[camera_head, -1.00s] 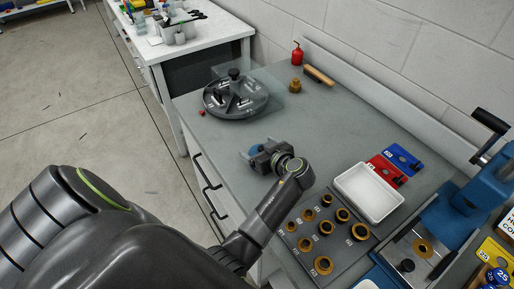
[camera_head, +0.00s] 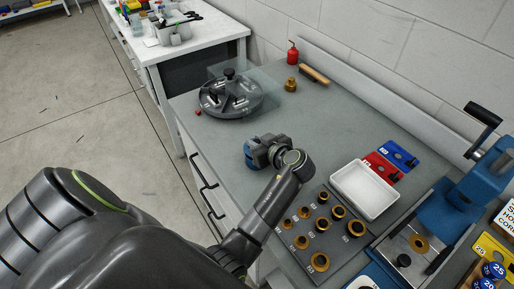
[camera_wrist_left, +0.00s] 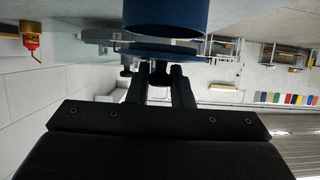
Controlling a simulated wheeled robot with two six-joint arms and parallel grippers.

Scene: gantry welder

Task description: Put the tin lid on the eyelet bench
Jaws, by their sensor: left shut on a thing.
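My left gripper (camera_head: 266,152) is low over the grey eyelet bench (camera_head: 330,125), near its left front edge. In the left wrist view, the fingers of my left gripper (camera_wrist_left: 161,73) are shut on the dark knob of a blue disc, the tin lid (camera_wrist_left: 165,50). My right gripper is not in view.
A round grey tray (camera_head: 231,98) stands behind. A red oil can (camera_head: 293,54) and a brass piece (camera_head: 291,84) stand farther back. A white tray (camera_head: 366,190), an eyelet rack (camera_head: 280,245) and a blue press (camera_head: 450,205) fill the right side. The bench middle is clear.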

